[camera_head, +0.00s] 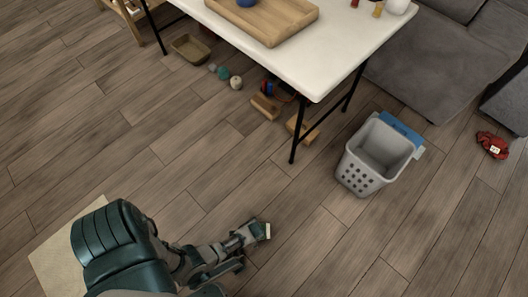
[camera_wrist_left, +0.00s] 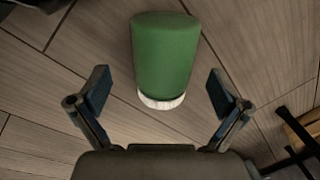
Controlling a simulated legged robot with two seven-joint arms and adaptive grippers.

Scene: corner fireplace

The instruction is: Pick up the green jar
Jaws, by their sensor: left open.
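The green jar (camera_wrist_left: 165,52) fills the upper middle of the left wrist view, a rounded green body with a white rim at its lower end. My left gripper (camera_wrist_left: 159,92) is open in that view, with one dark finger on each side below the jar. The white end lies near the line between the fingertips, with gaps on both sides and no visible contact. Teal and grey parts of my own body show there at lower left. My right gripper is not identifiable.
A white table (camera_head: 330,40) carries a wooden tray (camera_head: 285,28). A grey basket (camera_head: 375,158) stands right of its black legs. Small items, including a wooden bowl (camera_head: 190,48), lie under the table. A red item (camera_head: 492,145) lies near the grey sofa (camera_head: 425,60). The floor in front is largely clear.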

